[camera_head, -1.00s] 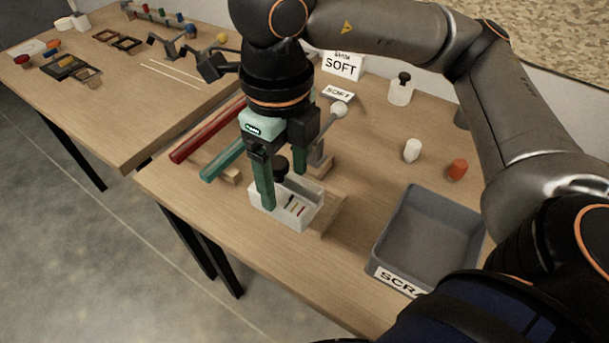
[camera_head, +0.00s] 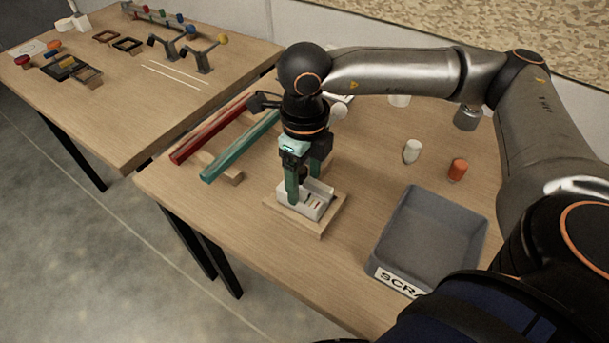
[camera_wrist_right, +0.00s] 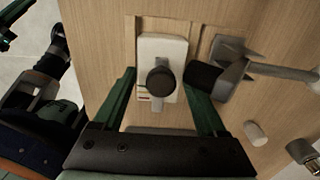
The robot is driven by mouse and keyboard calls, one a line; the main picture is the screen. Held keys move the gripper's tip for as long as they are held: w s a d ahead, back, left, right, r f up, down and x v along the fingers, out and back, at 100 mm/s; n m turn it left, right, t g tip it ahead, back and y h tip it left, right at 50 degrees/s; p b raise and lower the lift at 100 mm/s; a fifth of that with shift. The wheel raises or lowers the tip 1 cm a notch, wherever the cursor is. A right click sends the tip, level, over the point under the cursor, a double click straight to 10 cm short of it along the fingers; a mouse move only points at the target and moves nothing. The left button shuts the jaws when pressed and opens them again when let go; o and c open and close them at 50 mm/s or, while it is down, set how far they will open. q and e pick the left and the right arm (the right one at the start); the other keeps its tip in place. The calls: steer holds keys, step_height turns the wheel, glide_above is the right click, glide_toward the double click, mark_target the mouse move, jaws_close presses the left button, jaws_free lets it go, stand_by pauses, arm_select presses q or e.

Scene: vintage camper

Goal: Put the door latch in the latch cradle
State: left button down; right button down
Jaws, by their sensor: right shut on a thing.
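The door latch, a white box (camera_head: 313,207) with a black round knob, is between the fingers of my right gripper (camera_head: 307,180). In the right wrist view the latch (camera_wrist_right: 147,50) shows its knob on top, with a finger on either side. My right gripper is shut on it. The latch cradle, a light wooden base (camera_head: 322,227), lies directly under the latch; its rim shows around the box. I cannot tell whether the latch rests fully in it. Part of my left gripper (camera_wrist_right: 8,30) seems to show at the right wrist view's left edge, cut off.
A grey scrap tray (camera_head: 435,235) stands to the right. A white cylinder (camera_head: 412,151) and an orange one (camera_head: 457,169) stand behind it. A red bar (camera_head: 208,131) and a teal bar (camera_head: 240,147) lie to the left. A second table (camera_head: 130,90) stands further left.

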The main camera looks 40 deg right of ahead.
steer(key=shift+f+b, duration=0.25)
steer(key=shift+b, duration=0.05)
jaws_free()
steer(key=shift+r, duration=0.1)
steer(key=shift+r, duration=0.1)
step_height(320, 180, up, 12)
steer(key=p, duration=0.1)
steer(key=shift+r, duration=0.1)
